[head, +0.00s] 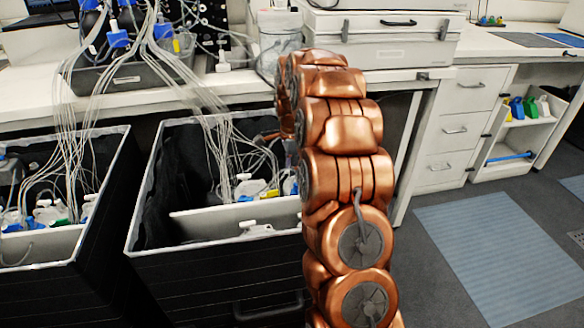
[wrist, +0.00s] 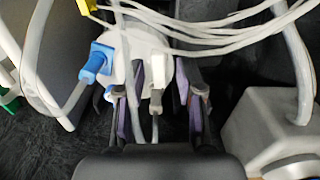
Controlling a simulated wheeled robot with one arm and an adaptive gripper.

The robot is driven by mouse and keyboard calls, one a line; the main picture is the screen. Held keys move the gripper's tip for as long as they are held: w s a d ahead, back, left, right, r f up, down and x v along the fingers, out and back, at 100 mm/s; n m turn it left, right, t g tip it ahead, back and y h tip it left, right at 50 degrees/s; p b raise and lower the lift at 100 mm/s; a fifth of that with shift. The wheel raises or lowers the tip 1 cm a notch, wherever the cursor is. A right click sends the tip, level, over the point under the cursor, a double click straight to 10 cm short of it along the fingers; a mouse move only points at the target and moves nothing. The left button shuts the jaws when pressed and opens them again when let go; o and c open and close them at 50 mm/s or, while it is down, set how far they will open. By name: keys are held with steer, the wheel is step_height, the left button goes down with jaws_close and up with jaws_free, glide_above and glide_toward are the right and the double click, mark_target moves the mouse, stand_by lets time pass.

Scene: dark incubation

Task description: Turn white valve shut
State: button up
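A white valve handle (wrist: 157,78) stands in the middle of the wrist view, on a white bottle top with thin tubing. My gripper (wrist: 160,112) is open, with one purple-padded finger on each side of the white handle. A gap shows on both sides, so the fingers do not appear closed on it. A blue valve (wrist: 97,62) sits just left of the fingers. In the head view, the open drawer (head: 222,219) holds white, yellow and blue fittings. My copper arm hides its right part, and I cannot make out the gripper's fingers there.
Pale tubes (wrist: 215,32) cross above the fingers in the wrist view. A grey-white block-shaped container (wrist: 268,125) stands close at right. A second open drawer (head: 40,248) with more tubed bottles is at left in the head view. The floor at right is clear around a blue mat (head: 500,255).

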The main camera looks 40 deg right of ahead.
steer(key=n, duration=0.4)
steer(key=shift+w+n, duration=0.1)
steer(key=shift+n, duration=0.3)
steer(key=n+p, duration=0.1)
steer(key=n, duration=0.3)
steer(key=shift+w+r+n, duration=0.1)
steer(key=shift+n, duration=0.2)
steer(key=n+p, duration=0.1)
steer(key=n, duration=0.3)
steer(key=shift+a, duration=0.15)
steer(key=n+p, duration=0.2)
steer(key=n, duration=0.2)
steer(key=shift+w+n, duration=0.1)
steer(key=shift+n, duration=0.3)
step_height(320, 180, up, 8)
steer(key=s+a+r+n+p, duration=0.2)
steer(key=s+a+r+p, duration=0.2)
steer(key=a, duration=0.5)
steer(key=s+a+r+n+p, duration=0.1)
steer(key=s+a+r+p, duration=0.3)
steer(key=s+a+r, duration=0.4)
step_height(320, 180, up, 4)
steer(key=shift+s+a+f+n+y, duration=0.25)
steer(key=shift+s+a+n+y, duration=0.15)
steer(key=shift+a, duration=0.5)
